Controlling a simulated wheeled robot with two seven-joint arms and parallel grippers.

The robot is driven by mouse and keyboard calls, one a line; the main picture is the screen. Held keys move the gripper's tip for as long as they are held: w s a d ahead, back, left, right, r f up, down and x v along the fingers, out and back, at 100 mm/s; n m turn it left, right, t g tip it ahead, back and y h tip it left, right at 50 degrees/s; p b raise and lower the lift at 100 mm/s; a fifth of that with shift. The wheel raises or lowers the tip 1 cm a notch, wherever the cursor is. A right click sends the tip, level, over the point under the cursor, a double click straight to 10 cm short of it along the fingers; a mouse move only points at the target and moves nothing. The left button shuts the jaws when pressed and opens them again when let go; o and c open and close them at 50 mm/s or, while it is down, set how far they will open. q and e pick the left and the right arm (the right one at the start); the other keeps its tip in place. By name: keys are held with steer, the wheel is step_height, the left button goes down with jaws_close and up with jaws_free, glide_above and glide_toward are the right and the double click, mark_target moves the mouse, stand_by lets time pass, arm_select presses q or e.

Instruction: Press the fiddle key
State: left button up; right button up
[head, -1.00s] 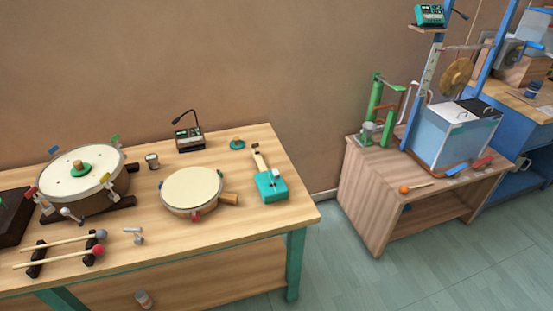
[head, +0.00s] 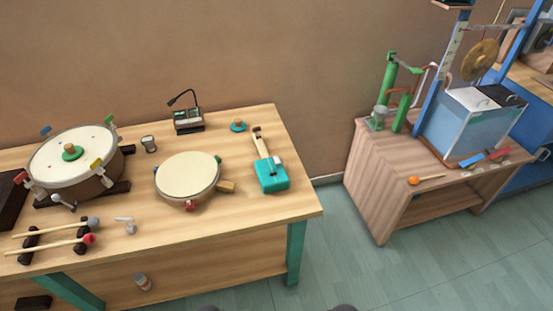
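The teal fiddle (head: 272,178) lies near the right end of the wooden table, its wooden neck (head: 261,143) pointing to the back wall. A small pale piece (head: 277,160) shows on the upper part of its teal body; I cannot tell whether this is the key. Nothing touches the fiddle. Neither of my grippers is in view.
The wooden table (head: 240,222) also bears a frame drum (head: 187,175) left of the fiddle, a larger drum (head: 72,150), mallets (head: 55,241) and a small device with a microphone (head: 188,121). A floor gap separates it from a wooden stand (head: 375,185) with a water tank (head: 462,128).

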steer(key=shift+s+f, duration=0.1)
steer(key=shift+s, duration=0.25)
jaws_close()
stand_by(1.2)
